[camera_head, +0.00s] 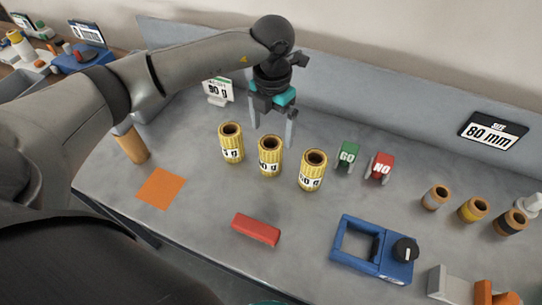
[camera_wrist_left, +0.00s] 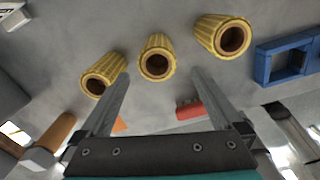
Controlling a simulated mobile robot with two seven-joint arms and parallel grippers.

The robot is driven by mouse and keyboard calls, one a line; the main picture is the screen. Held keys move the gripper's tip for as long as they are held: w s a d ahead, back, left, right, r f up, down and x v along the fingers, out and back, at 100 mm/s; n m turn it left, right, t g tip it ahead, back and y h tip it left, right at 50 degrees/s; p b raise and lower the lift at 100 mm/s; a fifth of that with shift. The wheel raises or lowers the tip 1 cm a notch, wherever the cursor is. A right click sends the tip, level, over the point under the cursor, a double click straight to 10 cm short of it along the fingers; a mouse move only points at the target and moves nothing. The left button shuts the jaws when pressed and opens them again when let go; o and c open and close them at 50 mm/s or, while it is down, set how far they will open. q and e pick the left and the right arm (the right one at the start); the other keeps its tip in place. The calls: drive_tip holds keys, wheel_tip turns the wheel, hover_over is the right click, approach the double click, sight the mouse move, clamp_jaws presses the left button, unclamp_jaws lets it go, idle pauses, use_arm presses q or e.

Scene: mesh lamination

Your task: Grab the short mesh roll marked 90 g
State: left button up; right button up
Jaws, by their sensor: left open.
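Three short yellow mesh rolls with brown cores stand upright in a row: the left roll (camera_head: 231,144), the middle roll (camera_head: 269,157) and the right roll (camera_head: 312,171). Their white labels are only partly legible from here, so I cannot tell which is marked 90 g. My left gripper (camera_head: 273,131) is open and empty, pointing down just behind the middle roll. In the left wrist view the middle roll (camera_wrist_left: 156,58) appears between the spread fingers, with the other rolls (camera_wrist_left: 102,75) (camera_wrist_left: 223,37) to either side. My right gripper is not in view.
A sign reading 90 g (camera_head: 217,90) stands behind the rolls. Green GO (camera_head: 348,155) and red NO (camera_head: 380,168) blocks stand to the right. A red bar (camera_head: 256,230), orange square (camera_head: 161,188) and blue frame (camera_head: 356,266) lie in front. A brown cylinder (camera_head: 132,146) stands left.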

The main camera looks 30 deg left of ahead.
sight(271, 152)
use_arm(q)
drive_tip(key=f, duration=0.9)
drive_tip(key=shift+w+a+f+b, duration=0.1)
drive_tip(key=shift+a+f+b, duration=0.1)
drive_tip(key=shift+f+b, duration=0.15)
drive_tip(key=shift+r, duration=0.1)
clamp_jaws()
idle(0.3)
